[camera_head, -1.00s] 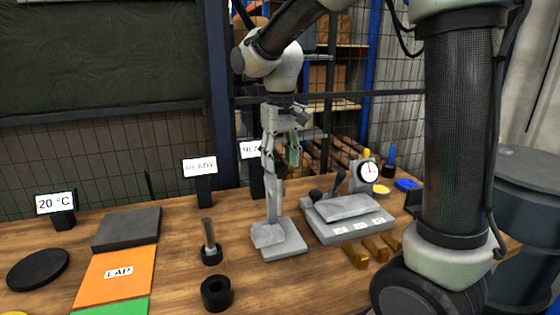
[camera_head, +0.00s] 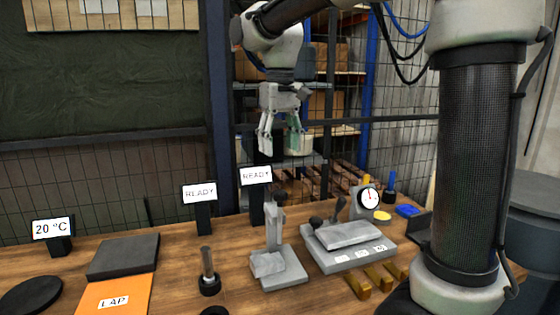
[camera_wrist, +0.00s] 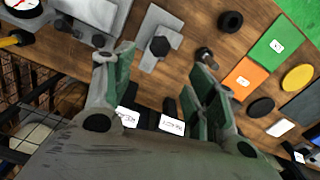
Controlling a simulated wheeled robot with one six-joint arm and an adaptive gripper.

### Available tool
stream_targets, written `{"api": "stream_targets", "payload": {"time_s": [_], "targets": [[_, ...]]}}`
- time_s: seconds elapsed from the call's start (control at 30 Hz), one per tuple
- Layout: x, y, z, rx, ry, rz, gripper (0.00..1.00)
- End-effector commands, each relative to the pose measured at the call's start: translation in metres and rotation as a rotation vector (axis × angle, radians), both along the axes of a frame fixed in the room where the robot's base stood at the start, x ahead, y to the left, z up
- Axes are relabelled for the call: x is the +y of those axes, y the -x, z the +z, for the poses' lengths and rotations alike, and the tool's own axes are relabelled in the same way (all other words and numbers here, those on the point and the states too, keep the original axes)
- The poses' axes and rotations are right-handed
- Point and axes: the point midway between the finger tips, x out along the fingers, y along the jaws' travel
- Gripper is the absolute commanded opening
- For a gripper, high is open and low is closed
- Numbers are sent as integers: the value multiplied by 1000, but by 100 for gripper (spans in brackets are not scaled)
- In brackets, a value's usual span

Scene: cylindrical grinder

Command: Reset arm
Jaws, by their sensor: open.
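My gripper (camera_head: 279,140) is open and empty in the head view. It hangs fingers-down in the air above and behind the grey stand (camera_head: 285,268), clear of the table. In the wrist view my gripper (camera_wrist: 165,90) shows its two green-padded fingers spread wide apart. Between and beyond the fingers lie the wooden table (camera_wrist: 205,30) and the grey stand (camera_wrist: 160,35). Nothing is between the pads.
A grey block fixture (camera_head: 350,240), a dial gauge (camera_head: 368,197) and brass pieces (camera_head: 378,275) are at right. An orange LAP mat (camera_head: 115,297) and dark plate (camera_head: 124,256) are at left. A wire fence (camera_head: 140,190) stands behind.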

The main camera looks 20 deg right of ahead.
Motion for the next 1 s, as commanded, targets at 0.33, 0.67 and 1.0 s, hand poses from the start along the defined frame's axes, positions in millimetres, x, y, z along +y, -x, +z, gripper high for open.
{"api": "stream_targets", "payload": {"time_s": [0.33, 0.67, 1.0], "targets": [[0, 0, 6, 1, 0, 0, 56], [2, -4, -12, -26, -9, 44, 56], [-78, 104, -62, -158, -37, 16, 56]]}}
